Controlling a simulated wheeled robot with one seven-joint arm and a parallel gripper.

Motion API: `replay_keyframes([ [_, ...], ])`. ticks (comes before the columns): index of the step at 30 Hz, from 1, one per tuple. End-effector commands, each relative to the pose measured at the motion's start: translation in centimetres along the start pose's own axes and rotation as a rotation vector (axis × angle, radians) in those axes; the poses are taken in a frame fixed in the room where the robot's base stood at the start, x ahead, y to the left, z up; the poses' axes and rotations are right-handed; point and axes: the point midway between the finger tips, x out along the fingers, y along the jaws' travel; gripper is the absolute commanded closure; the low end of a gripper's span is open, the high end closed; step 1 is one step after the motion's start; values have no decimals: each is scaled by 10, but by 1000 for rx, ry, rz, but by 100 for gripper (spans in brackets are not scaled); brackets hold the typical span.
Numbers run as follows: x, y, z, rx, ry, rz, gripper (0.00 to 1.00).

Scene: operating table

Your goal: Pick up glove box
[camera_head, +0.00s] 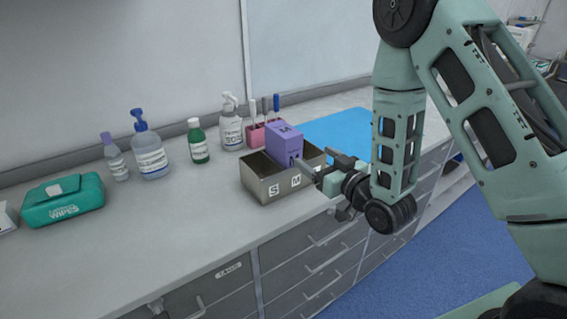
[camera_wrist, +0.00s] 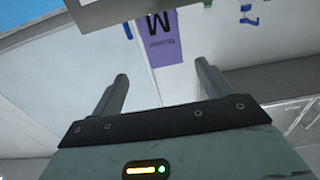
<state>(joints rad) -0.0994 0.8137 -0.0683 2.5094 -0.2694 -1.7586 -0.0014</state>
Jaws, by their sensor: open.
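The glove box is a purple box (camera_head: 284,140) marked M. It sits in the right part of an open metal bin (camera_head: 262,188) with S and M labels on its front, and rises above the rim. My gripper (camera_head: 320,166) is at the right front of the bin, pointing toward the box. In the wrist view my gripper (camera_wrist: 162,72) is open and empty, and the purple box (camera_wrist: 163,45) shows beyond and between the fingers. I cannot tell whether a finger touches it. The box's lower part is hidden by the bin in the head view.
A pink holder (camera_head: 258,134) with pens stands behind the bin. A white spray bottle (camera_head: 231,130), green bottle (camera_head: 198,145), blue-topped bottle (camera_head: 149,155) and teal wipes pack (camera_head: 62,200) stand leftward. A blue mat (camera_head: 338,132) lies behind. The counter's front left is clear.

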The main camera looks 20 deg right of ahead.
Motion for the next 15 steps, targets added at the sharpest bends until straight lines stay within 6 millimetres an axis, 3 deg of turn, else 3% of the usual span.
replay_keyframes([
  [15,14,0,4,-2,4,0,22],
])
